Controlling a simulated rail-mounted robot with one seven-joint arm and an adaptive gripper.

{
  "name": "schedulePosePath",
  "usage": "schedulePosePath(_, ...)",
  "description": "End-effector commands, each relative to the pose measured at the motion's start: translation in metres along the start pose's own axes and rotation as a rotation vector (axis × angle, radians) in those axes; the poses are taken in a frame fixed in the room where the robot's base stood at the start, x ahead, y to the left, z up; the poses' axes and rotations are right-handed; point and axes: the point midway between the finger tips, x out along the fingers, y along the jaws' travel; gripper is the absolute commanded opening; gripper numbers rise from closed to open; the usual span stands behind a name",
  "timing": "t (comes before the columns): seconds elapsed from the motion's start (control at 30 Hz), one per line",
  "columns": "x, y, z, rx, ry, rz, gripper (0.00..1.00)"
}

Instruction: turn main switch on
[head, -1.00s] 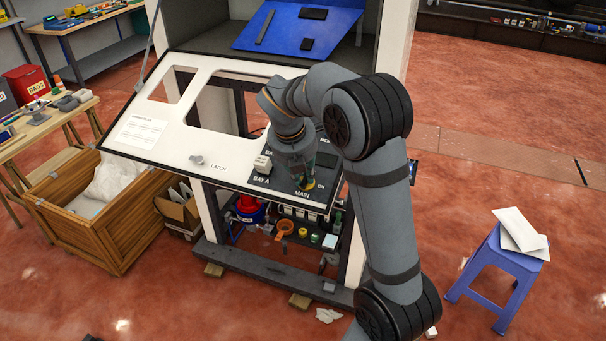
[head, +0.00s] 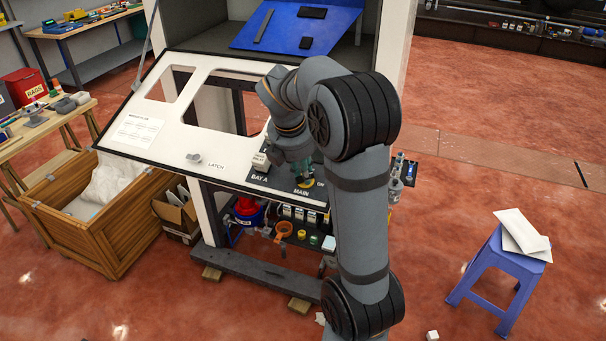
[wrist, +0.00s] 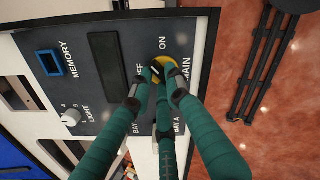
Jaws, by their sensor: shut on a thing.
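The main switch (head: 306,184) is a yellow round dial on the dark lower right part of the tilted panel, beside the labels MAIN and ON. It also shows in the wrist view (wrist: 161,66), with the word ON next to it and OFF partly covered. My gripper (head: 302,180) is at the switch, its green fingers reaching down to the panel. In the wrist view the fingertips (wrist: 157,74) are closed together on the dial's middle. They hide much of the knob, so I cannot tell its exact pointing.
A white BAY A rocker (head: 260,161) sits left of the switch. The LATCH knob (head: 193,157) is further left on the white panel. In the wrist view a LIGHT knob (wrist: 71,116) and a blue-framed MEMORY socket (wrist: 49,63) are nearby. A blue stool (head: 497,262) stands right.

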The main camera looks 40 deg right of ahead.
Motion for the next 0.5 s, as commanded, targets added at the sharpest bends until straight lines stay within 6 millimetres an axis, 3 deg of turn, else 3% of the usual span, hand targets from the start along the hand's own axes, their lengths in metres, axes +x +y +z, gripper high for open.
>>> schedulePosePath(0.5,0.0015,-0.0017,0.0021,0.468,-0.001,-0.002,0.0)
